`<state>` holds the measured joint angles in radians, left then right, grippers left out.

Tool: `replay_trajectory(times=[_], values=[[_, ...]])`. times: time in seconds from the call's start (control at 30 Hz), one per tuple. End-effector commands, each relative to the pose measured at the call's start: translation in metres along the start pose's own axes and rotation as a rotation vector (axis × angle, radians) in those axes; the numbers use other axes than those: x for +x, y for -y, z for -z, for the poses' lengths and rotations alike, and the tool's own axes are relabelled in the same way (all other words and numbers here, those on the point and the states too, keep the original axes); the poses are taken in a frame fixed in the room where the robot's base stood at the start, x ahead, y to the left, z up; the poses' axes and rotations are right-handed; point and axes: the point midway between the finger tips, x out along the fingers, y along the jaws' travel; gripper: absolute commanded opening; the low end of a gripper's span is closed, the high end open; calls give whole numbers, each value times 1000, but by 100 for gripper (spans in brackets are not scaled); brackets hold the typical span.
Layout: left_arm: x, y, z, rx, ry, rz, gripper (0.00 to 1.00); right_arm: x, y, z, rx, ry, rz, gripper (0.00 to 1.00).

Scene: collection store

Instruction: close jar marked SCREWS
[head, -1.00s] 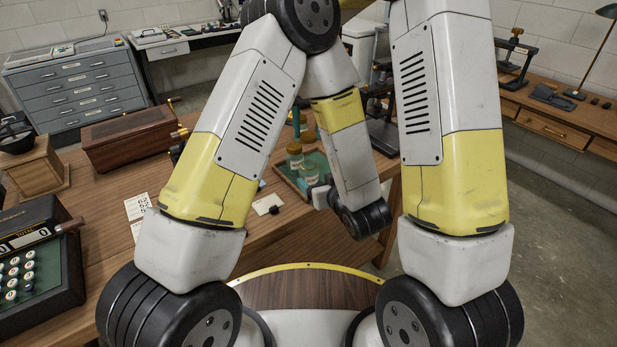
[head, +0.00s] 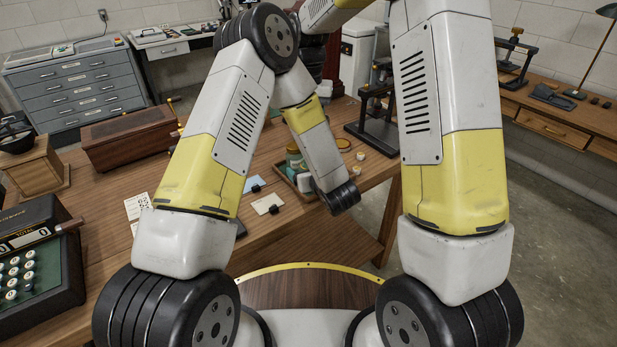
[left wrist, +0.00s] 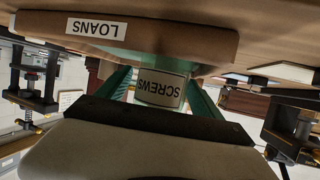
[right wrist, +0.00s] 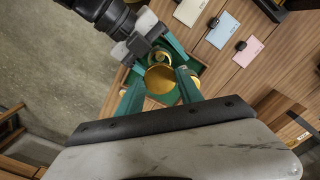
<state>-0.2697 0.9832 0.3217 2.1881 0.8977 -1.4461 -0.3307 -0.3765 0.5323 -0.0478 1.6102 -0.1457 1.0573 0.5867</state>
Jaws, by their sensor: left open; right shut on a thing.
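The jar marked SCREWS (left wrist: 160,88) stands between the two green fingers of my left gripper (left wrist: 160,82), in the upside-down left wrist view. Those fingers are open, one on each side of the jar. In the right wrist view, my right gripper (right wrist: 158,84) is shut on a round gold lid (right wrist: 160,77). The lid is held over the green-lined tray and partly overlaps a ring-shaped jar top (right wrist: 160,56) behind it. I cannot tell whether the lid touches that jar.
The wooden tray (left wrist: 200,45) carries a LOANS label. Coloured cards (right wrist: 222,28) lie beside it. A wooden box (head: 128,138) and a dark stand (head: 378,120) are also on the table.

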Motion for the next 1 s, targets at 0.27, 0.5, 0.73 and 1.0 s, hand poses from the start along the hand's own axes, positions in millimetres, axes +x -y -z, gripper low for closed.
replay_trajectory(times=[0.27,0.5,0.73,1.0], values=[[3,0,0,0,0,-1,76,0,0,0,0,0,0,6],[2,0,0,0,0,-1,41,0,0,0,0,0,0,6],[2,0,0,0,0,-1,0,0,0,0,0,0,0,6],[2,0,0,0,0,-1,0,13,0,-1,0,3,-2,6]])
